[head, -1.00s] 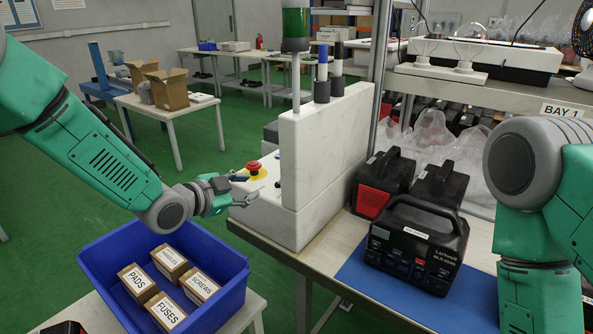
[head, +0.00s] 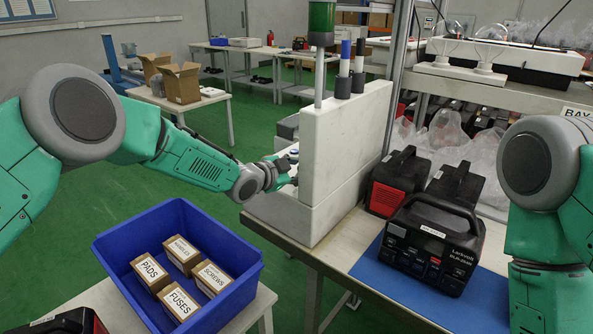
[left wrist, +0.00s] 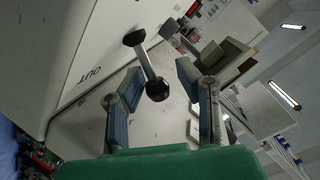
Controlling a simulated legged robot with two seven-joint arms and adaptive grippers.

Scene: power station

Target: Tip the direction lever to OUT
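The direction lever (left wrist: 147,64), a pale rod with a dark knob, stands out from the white panel in the left wrist view. The word OUT (left wrist: 85,75) is printed on the panel to the left of it. My left gripper (left wrist: 156,82) is open, with a finger on each side of the lever's knob; I cannot tell whether either touches it. In the head view my left gripper (head: 283,173) is at the white machine (head: 325,150) and hides the lever. My right arm is at the right, with its gripper out of view.
A second dark knob (left wrist: 169,28) is close beyond the lever. A blue crate (head: 108,262) with several labelled boxes stands below my left arm. Black power units (head: 435,240) sit on the bench right of the machine. Green floor is open behind.

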